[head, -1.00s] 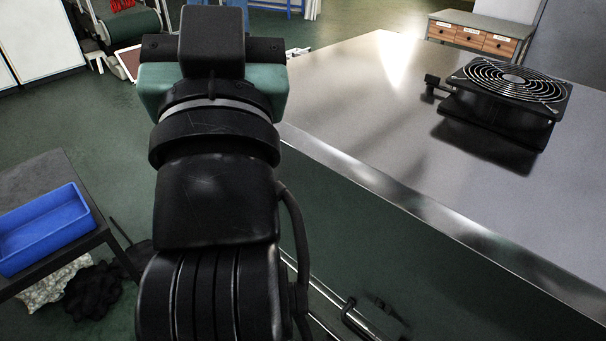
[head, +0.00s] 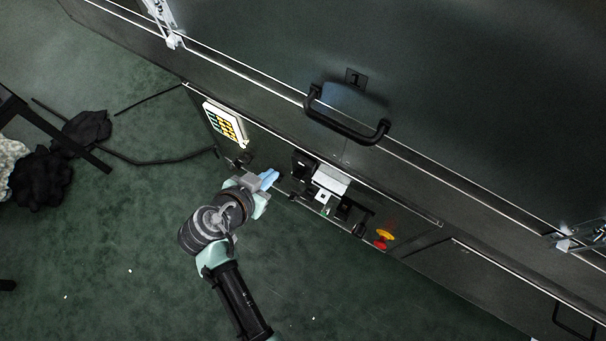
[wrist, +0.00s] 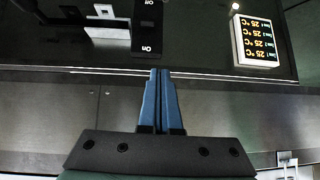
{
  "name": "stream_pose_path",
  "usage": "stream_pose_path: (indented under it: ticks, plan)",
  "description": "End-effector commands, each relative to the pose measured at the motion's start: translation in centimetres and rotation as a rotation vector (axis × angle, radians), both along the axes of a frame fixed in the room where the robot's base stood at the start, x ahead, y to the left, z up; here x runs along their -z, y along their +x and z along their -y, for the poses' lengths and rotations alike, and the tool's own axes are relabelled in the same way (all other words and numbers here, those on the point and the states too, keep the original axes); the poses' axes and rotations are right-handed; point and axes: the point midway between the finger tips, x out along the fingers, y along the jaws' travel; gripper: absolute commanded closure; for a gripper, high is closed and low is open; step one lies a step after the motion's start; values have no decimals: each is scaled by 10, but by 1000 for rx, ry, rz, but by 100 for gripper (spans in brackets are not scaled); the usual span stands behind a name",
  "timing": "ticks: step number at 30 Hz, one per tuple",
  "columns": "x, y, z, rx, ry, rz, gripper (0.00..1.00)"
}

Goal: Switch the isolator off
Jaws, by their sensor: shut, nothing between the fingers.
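In the head view, the dark machine front carries a row of controls. A white block (head: 331,179) stands out among black switch parts (head: 345,210), and a red-and-yellow control (head: 384,238) sits to the right. I cannot tell for sure which is the isolator. My gripper (head: 269,179) is left of the white block, blue fingers shut and empty, near the panel. In the wrist view, the fingers (wrist: 160,76) are together below a black switch plate (wrist: 147,26) with an inverted "On" label. A white part (wrist: 107,32) stands left of it. Switch positions are unclear.
A temperature display (head: 224,122) is on the panel left of my gripper; it also shows in the wrist view (wrist: 256,42). A black handle (head: 345,123) juts out above the controls. Green floor is open below my arm; dark cloth (head: 80,135) lies at left.

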Motion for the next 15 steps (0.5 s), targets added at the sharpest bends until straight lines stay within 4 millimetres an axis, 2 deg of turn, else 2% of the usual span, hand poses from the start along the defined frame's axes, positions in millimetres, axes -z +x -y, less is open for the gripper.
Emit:
stream_pose_path:
  ticks: [1, 4, 15]
  plan:
    - [16, -9, 2, 11, -11, -17, 100]
    - [28, -18, 6, 29, -26, -33, 100]
    - [29, -20, 7, 33, -28, -37, 100]
